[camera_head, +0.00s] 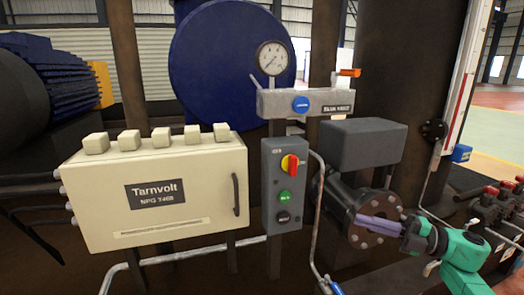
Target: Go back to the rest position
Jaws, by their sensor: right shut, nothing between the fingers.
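My right gripper (360,220) comes in from the lower right on my green arm. Its long pale purple fingers are shut with nothing between them. They point left, and in the picture their tips overlap the face of a dark round bolted flange (370,240). I cannot tell whether the tips touch the flange. My left gripper is not in view.
A cream Tarnvolt cabinet (155,225) stands at left. A grey switch box (286,230) with a red-yellow knob is beside it. A gauge (272,58) sits above a valve block (325,103). Red-capped valves (490,192) stand at right. A grey box (362,145) is above the flange.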

